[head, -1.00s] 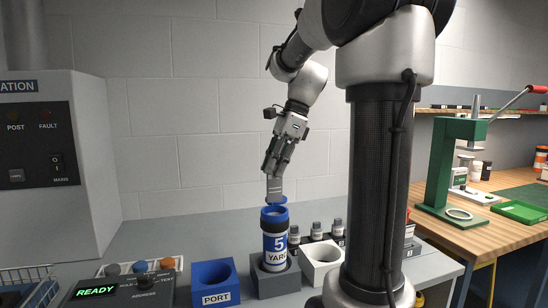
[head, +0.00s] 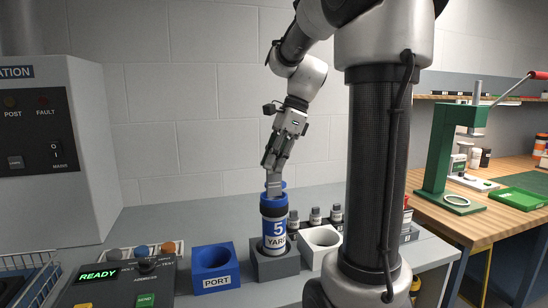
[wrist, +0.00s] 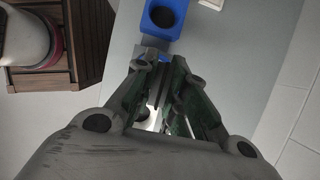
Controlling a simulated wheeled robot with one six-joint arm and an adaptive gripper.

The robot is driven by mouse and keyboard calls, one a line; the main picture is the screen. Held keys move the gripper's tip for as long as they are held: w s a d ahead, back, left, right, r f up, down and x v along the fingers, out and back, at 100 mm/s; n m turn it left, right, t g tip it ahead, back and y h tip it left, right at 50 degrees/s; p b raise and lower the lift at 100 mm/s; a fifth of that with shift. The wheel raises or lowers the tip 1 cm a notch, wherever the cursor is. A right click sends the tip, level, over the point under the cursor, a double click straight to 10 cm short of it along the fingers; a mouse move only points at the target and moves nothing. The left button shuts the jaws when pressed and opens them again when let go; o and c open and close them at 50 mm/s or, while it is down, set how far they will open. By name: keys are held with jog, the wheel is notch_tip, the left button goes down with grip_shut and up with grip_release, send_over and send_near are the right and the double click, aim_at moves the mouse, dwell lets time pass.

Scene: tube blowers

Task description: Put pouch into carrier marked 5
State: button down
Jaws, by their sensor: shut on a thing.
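The grey pouch (head: 274,184) hangs from my gripper (head: 272,163), which is shut on its upper end. The carrier marked 5 (head: 275,232) is a blue-and-white cylinder with a black band, reading "5 YARD". It stands upright in a grey holder (head: 276,266). The pouch is upright over the carrier, its lower end at the blue rim; I cannot tell how far it is inside. A blue lid-like part shows just behind the pouch. In the wrist view my gripper's fingers (wrist: 163,68) hide most of the pouch and carrier.
A blue block marked PORT (head: 215,268) stands left of the carrier, and a white holder (head: 320,243) stands right. Several small capped bottles (head: 315,216) are behind. A control box reading READY (head: 115,278) is at the front left. A green press (head: 440,155) stands on the right bench.

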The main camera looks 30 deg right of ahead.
jog(key=shift+f, duration=2.9)
jog(key=c, duration=1.4)
grip_release()
jog(key=shift+o, duration=0.2)
jog(key=shift+r, duration=0.1)
jog(key=v, duration=1.1)
jog(key=shift+d+r, duration=0.25)
jog(key=shift+r, duration=0.1)
jog(key=shift+s, duration=0.15)
